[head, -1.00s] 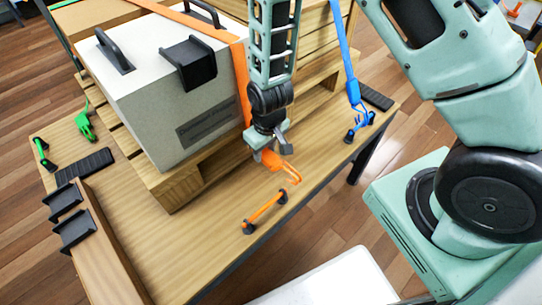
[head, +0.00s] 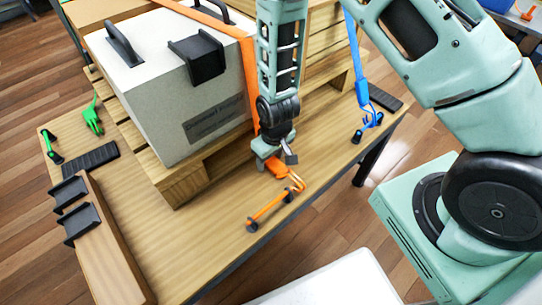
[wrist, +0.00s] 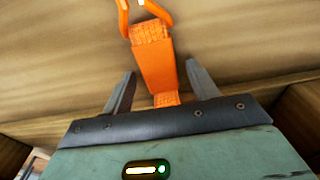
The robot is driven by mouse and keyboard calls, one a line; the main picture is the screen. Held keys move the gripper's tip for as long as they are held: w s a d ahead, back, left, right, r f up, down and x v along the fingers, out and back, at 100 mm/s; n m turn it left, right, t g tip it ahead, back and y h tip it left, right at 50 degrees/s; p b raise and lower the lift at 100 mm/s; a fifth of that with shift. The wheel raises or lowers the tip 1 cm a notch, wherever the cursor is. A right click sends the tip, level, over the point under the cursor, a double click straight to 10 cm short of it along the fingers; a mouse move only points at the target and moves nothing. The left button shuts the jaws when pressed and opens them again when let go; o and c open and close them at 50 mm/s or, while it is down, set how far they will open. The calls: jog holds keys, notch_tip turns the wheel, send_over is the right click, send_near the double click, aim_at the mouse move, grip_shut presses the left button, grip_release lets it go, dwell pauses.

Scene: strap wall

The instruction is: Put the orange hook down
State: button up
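The orange hook (head: 285,174) is at the tabletop's front edge side, below my gripper, with its curved end close to the orange bar (head: 270,205). In the wrist view the hook's orange body (wrist: 155,62) lies between my fingers, over the wood surface, its bent wire end at the top. My gripper (head: 276,160) points down over it. In the wrist view my gripper (wrist: 160,88) is open, with a gap on each side of the orange piece. I cannot tell whether the hook fully rests on the wood. The orange strap (head: 247,85) runs over the crate.
A grey crate (head: 170,95) stands on a wooden pallet (head: 185,182) behind the gripper. A blue hook (head: 365,105) hangs at the right near a blue bar (head: 367,128). A green hook (head: 92,117) lies at the left. Bare tabletop (head: 150,225) shows at front left.

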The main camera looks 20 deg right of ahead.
aim_at(274, 163)
jog(key=shift+r, duration=0.1)
notch_tip(274, 163, up, 12)
jog(key=s+p, duration=0.1)
jog(key=p, duration=0.1)
jog(key=s+a+r+n, duration=0.2)
jog(key=s+r, duration=0.7)
jog(key=s+a+r+n+g, duration=0.1)
jog(key=s+a+r+n, duration=0.1)
jog(key=s+r, duration=0.7)
jog(key=shift+s+a+r, duration=0.3)
jog(key=shift+a+r, duration=0.1)
jog(key=shift+r, duration=0.3)
notch_tip(274, 163, up, 13)
jog(key=p, duration=1.2)
jog(key=shift+f+p, duration=0.2)
jog(key=shift+p, duration=0.15)
